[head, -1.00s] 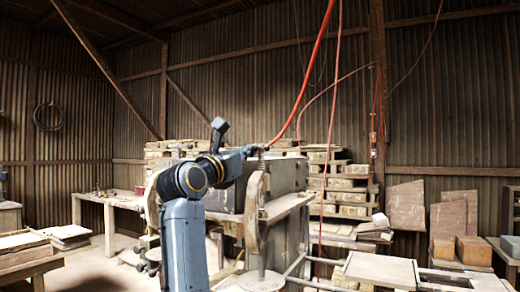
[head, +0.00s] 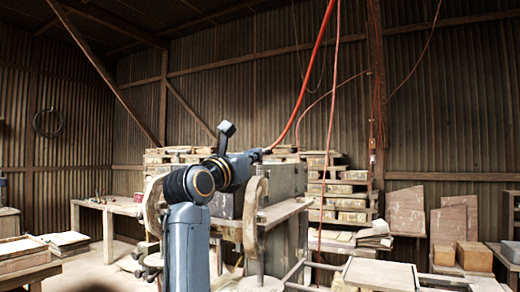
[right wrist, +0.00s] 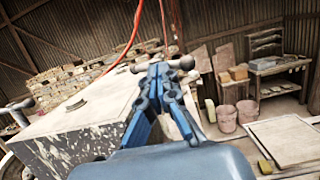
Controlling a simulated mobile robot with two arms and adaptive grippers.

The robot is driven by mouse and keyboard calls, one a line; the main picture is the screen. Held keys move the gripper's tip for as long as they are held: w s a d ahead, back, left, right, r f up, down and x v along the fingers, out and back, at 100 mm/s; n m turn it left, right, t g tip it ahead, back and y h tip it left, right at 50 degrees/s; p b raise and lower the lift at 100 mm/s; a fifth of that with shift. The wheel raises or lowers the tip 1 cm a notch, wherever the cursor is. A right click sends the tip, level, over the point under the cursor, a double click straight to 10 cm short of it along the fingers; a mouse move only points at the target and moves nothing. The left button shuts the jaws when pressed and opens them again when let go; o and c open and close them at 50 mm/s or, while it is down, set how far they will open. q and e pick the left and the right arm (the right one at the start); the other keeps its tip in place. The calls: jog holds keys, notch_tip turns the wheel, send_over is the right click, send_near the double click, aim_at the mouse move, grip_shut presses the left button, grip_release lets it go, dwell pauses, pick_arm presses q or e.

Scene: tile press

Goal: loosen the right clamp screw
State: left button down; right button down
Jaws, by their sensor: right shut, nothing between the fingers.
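The right clamp (head: 250,215) is a pale, worn C-shaped frame at the right front end of the grey press block (head: 284,181). In the right wrist view its screw handle (right wrist: 182,63) is a short metal cross bar with rounded ends. My right gripper (right wrist: 160,70) is shut, its fingertips overlapping the middle of that bar. Nothing shows between the fingers, and I cannot tell whether they touch the bar. In the head view the right gripper (head: 262,152) is small, at the top of the clamp. My left gripper is not in view.
A second clamp (head: 153,205) stands at the block's left end, partly behind my arm. A red hose (head: 314,75) hangs close above the right gripper. Stacked boards (head: 345,195) stand behind the press. A pale panel (head: 380,273) lies at the right front.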

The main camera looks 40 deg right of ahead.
jog(key=r+b+v, duration=0.2)
jog(key=v, duration=0.7)
jog(key=shift+a, duration=0.7)
